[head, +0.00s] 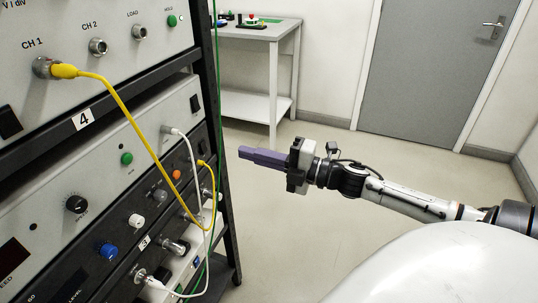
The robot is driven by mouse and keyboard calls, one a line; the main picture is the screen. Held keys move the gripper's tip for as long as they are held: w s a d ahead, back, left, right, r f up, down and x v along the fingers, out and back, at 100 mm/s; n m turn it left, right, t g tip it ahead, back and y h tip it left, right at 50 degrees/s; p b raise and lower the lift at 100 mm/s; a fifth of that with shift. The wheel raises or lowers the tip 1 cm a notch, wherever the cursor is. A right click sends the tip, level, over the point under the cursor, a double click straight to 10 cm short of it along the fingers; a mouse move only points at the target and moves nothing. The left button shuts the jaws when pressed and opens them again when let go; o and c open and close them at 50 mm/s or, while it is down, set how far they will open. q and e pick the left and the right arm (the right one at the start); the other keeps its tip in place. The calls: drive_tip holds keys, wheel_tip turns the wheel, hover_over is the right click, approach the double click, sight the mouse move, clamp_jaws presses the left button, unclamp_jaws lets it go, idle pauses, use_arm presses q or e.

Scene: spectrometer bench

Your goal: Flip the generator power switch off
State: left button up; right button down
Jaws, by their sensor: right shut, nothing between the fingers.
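My right gripper (243,153) comes in from the right and is shut and empty, its purple fingers pointing left toward the rack. It is in front of open floor, apart from the rack. A small black square, possibly a rocker switch (195,103), sits at the right end of the middle grey panel (95,165). Another black square (10,122) is at the lower left of the upper panel. I cannot tell which, if either, is the generator power switch, or how it is set. My left gripper is not in view.
A yellow cable (127,110) runs from the CH 1 socket down across the lower panels. A white cable (197,155) and a green cable (218,110) hang near the rack post. A grey table (255,32) and door (430,70) stand behind. Floor right of the rack is clear.

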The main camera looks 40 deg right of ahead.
drive_tip(key=v, duration=0.4)
drive_tip(key=shift+s, duration=0.1)
idle(0.5)
drive_tip(key=s+a+f+m+g+h, duration=0.1)
drive_tip(key=s+a+f+m+h, duration=0.15)
drive_tip(key=f+m, duration=0.5)
drive_tip(key=s+a+f+m+g+h, duration=0.1)
drive_tip(key=s+a+f+m+h, duration=0.3)
drive_tip(key=f, duration=0.6)
drive_tip(key=s+a+f+m+g, duration=0.3)
drive_tip(key=s+a+f+m, duration=0.1)
drive_tip(key=a, duration=0.4)
drive_tip(key=s+a+f+m+g+y, duration=0.1)
drive_tip(key=s+a+f+m+g, duration=0.1)
drive_tip(key=s+a+f+m, duration=0.3)
wheel_tip(320, 180, down, 4)
drive_tip(key=s+a, duration=0.2)
drive_tip(key=a, duration=0.1)
drive_tip(key=shift+r+g, duration=0.2)
drive_tip(key=shift+g, duration=0.2)
drive_tip(key=shift+m, duration=0.25)
